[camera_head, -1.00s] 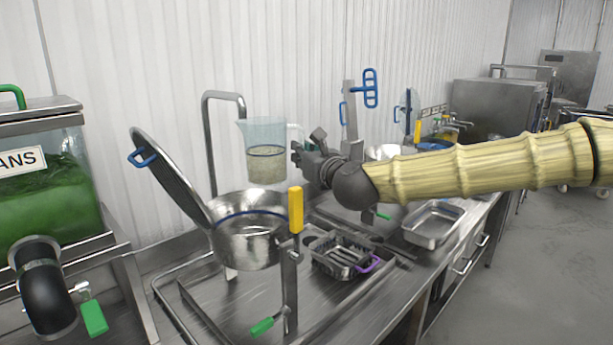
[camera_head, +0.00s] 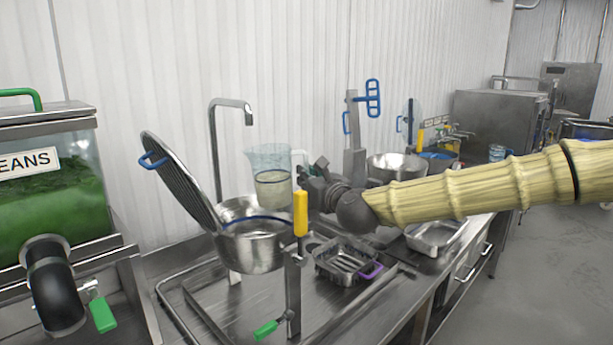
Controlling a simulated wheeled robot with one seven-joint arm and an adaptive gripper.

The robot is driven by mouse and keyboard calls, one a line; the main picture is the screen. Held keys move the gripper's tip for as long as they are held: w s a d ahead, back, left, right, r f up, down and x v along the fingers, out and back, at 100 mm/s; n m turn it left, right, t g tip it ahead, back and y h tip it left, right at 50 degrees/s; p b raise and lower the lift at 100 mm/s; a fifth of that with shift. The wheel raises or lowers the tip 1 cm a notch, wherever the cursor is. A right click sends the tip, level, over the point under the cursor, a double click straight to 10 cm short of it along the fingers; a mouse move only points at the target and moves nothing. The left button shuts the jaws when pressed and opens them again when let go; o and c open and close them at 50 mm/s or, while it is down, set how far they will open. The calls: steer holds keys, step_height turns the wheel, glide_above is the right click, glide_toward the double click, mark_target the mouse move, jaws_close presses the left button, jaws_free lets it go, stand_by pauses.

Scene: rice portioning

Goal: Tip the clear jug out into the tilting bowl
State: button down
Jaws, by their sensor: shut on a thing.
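The clear jug (camera_head: 272,186) is upright, with pale contents in its lower part. My gripper (camera_head: 305,180) is shut on the jug at its handle side, to the right of it. The tilting bowl (camera_head: 252,249) is a shiny steel pan on a stand, with its perforated lid (camera_head: 180,180) raised at the left. In the picture the jug's base shows just above the bowl's back right rim; I cannot tell its exact height or depth over the bowl. The yellow handle (camera_head: 300,213) stands at the bowl's right side. The inside of the bowl is mostly hidden.
A steel tap (camera_head: 214,150) rises behind the bowl. A small tray with a purple handle (camera_head: 347,260) sits right of the bowl, and another steel tray (camera_head: 435,238) lies farther right. A tank of green beans (camera_head: 50,195) stands at the left. More pans (camera_head: 396,167) stand behind my arm.

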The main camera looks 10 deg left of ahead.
steer(key=shift+d+r+n+p, duration=0.2)
steer(key=shift+r+n+p, duration=0.2)
steer(key=shift+r+p, duration=0.45)
steer(key=shift+w+r+p, duration=0.1)
steer(key=shift+r+p, duration=0.1)
steer(key=shift+p, duration=0.2)
steer(key=shift+a+r+n+g+h+p, duration=0.15)
steer(key=shift+r+n+h+p, duration=0.2)
steer(key=shift+r+n+p, duration=1.75)
steer(key=shift+d+r+n+g+h+p, duration=0.1)
steer(key=shift+r+n+h+p, duration=0.2)
steer(key=shift+r+n+p, duration=1.8)
steer(key=shift+a+r+n+g+h+p, duration=0.15)
steer(key=shift+r+n+h+p, duration=0.35)
steer(key=shift+r+p, duration=3.05)
step_height(320, 180, down, 2)
steer(key=shift+f+p, duration=0.1)
steer(key=shift+p, duration=0.75)
steer(key=s+a+r+n+h, duration=0.1)
steer(key=s+a+r+n, duration=0.1)
steer(key=a+r+n, duration=0.3)
steer(key=shift+s+r, duration=0.25)
steer(key=shift+r, duration=0.1)
steer(key=shift+a, duration=0.1)
